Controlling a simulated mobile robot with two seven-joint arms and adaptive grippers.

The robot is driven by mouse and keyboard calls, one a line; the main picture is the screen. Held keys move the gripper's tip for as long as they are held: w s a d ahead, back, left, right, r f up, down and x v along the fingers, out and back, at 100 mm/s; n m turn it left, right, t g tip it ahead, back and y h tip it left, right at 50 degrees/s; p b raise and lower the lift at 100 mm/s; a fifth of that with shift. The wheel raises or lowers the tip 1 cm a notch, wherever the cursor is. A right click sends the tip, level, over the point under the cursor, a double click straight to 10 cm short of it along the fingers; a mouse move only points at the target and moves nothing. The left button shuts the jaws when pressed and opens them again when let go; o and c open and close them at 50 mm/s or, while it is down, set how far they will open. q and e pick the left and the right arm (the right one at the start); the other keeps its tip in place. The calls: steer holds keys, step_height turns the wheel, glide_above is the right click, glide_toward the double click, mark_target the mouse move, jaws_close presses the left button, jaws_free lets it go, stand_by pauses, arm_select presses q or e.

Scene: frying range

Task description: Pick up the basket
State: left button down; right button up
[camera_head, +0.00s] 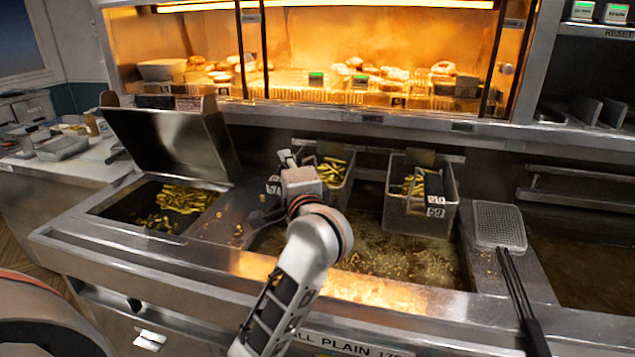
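Two metal fry baskets hang at the back of the fryer. The left basket (349,180) holds fries and is partly hidden behind my arm and gripper. The right basket (419,222) also holds fries and has a dark handle with white tags marked 59. My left gripper (272,194) is at the left basket's near left side, over the fryer's rim. I cannot tell whether the fingers touch or hold anything. My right gripper is not in view.
Bubbling oil (400,258) lies below the baskets. A fry bin (125,205) with a raised metal lid (165,140) stands at left. A mesh skimmer (499,225) with a long dark handle lies at right. A lit warming shelf (300,105) runs behind.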

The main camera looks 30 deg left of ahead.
arm_select(q)
steer(key=shift+r, duration=0.3)
steer(key=shift+r+p, duration=0.5)
steer(key=shift+r, duration=1)
steer(key=shift+a+r, duration=0.1)
steer(key=shift+a, duration=0.05)
steer(key=s+a+b, duration=0.2)
steer(key=s+a, duration=0.2)
steer(key=a, duration=0.4)
steer(key=s+a+b, duration=0.2)
steer(key=s+a, duration=0.2)
steer(key=a, duration=0.3)
steer(key=shift+s+a+b, duration=0.15)
steer(key=shift+a+b, duration=0.15)
steer(key=shift+a, duration=0.1)
